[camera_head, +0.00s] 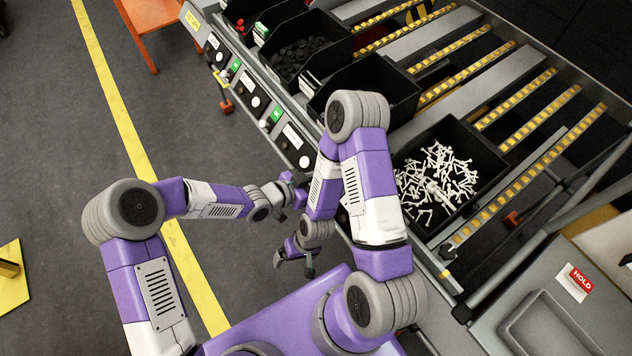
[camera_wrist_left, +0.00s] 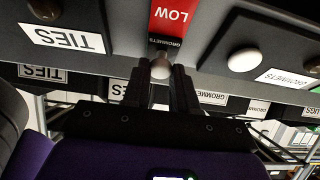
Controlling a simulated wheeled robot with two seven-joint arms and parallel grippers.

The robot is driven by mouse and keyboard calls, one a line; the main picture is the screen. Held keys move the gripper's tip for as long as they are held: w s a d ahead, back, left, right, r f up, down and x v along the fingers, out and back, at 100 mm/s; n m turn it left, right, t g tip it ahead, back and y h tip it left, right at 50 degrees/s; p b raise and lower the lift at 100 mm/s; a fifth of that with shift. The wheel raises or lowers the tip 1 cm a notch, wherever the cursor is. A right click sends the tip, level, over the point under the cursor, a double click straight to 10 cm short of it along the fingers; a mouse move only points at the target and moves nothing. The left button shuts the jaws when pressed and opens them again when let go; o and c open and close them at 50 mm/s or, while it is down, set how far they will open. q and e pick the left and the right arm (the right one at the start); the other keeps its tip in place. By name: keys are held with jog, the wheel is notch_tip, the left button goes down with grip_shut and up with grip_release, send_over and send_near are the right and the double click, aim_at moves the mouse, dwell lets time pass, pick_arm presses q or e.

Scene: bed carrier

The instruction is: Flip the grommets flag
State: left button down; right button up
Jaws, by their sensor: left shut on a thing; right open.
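The grommets flag (camera_wrist_left: 172,16) is a red plate marked LOW, above a dark GROMMETS label (camera_wrist_left: 164,43) in the left wrist view. A small round grey knob (camera_wrist_left: 161,67) sits just below the label. My left gripper (camera_wrist_left: 163,80) is shut on this knob, one dark finger on each side. In the head view my left gripper (camera_head: 291,187) is at the rack's front rail; my right arm is close beside it, and I cannot make out the flag there. My right gripper (camera_head: 295,264) is open and empty, lower down and apart from the rail.
The front rail carries green flags (camera_head: 277,115), white labels and round buttons. Behind it stand black bins, one with white ties (camera_head: 435,185), one with dark parts (camera_head: 300,55). A grey table with a HOLD card (camera_head: 580,279) is at right. Open floor lies left.

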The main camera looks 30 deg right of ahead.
pick_arm(q)
jog(key=c, duration=0.9)
grip_release()
jog(key=shift+d+r, duration=0.2)
jog(key=shift+a, duration=0.1)
jog(key=p+v, duration=0.1)
jog(key=v, duration=0.6)
jog(key=shift+a+r+p, duration=0.1)
jog(key=shift+a+p, duration=0.1)
jog(key=shift+p, duration=0.2)
jog(key=a+f+n+t+y, duration=0.2)
jog(key=a+f+n+y, duration=0.3)
jog(key=a+f+n, duration=0.8)
jog(key=s+a+f+n+g+y, duration=0.1)
jog(key=s+a+n, duration=0.1)
jog(key=s+a, duration=0.1)
jog(key=s+a+f+n+g+y, duration=0.1)
jog(key=s+a+f+n, duration=0.1)
jog(key=s+a, duration=0.2)
jog(key=s+a+f+n+y, duration=0.2)
jog(key=s+a, duration=0.1)
jog(key=a, duration=0.4)
jog(key=shift+s+a+n+g, duration=0.25)
jog(key=shift+n+g, duration=0.15)
